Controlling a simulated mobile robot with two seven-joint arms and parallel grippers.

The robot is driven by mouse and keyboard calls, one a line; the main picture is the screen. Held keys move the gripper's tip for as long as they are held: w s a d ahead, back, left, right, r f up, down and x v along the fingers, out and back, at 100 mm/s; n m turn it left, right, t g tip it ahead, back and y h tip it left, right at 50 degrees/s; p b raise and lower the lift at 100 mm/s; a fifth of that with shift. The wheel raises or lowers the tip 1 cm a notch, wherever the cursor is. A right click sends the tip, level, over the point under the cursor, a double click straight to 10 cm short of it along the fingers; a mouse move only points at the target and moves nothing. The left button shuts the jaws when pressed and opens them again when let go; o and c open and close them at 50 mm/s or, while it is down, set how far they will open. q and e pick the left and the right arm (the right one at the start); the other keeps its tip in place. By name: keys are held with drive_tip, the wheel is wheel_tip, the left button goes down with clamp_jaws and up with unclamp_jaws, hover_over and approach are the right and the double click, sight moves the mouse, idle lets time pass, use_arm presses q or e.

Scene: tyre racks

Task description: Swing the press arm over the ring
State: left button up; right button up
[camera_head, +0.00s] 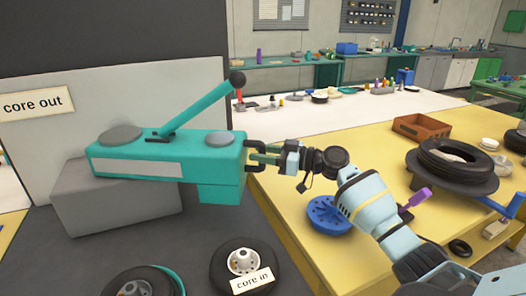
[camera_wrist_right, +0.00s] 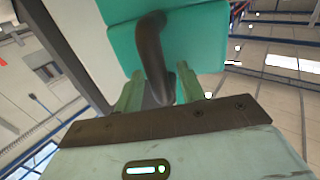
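The teal press arm (camera_head: 215,148) is a long box on a grey block (camera_head: 115,200), with a slanted teal lever ending in a black knob. At its right end is a black bar handle, which also shows in the right wrist view (camera_wrist_right: 150,48). My right gripper (camera_head: 262,155) is at this handle. In the wrist view its green fingers (camera_wrist_right: 159,92) stand on either side of the bar, close to it; firm contact is unclear. A tyre with a teal ring (camera_head: 177,276) lies at the bottom edge, partly cut off. I cannot tell which item is the task's ring. My left gripper is not visible.
A tyre with a white hub (camera_head: 217,267) lies by a "core in" sign (camera_head: 252,281). A "core out" sign (camera_head: 36,105) is on the left panel. The yellow table (camera_head: 300,215) holds a blue slotted disc (camera_head: 325,222), a brown tray (camera_head: 421,127) and a mounted tyre (camera_head: 455,160).

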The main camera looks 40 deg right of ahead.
drive_tip(key=shift+w, duration=0.1)
clamp_jaws()
drive_tip(key=shift+a, duration=0.1)
idle(0.3)
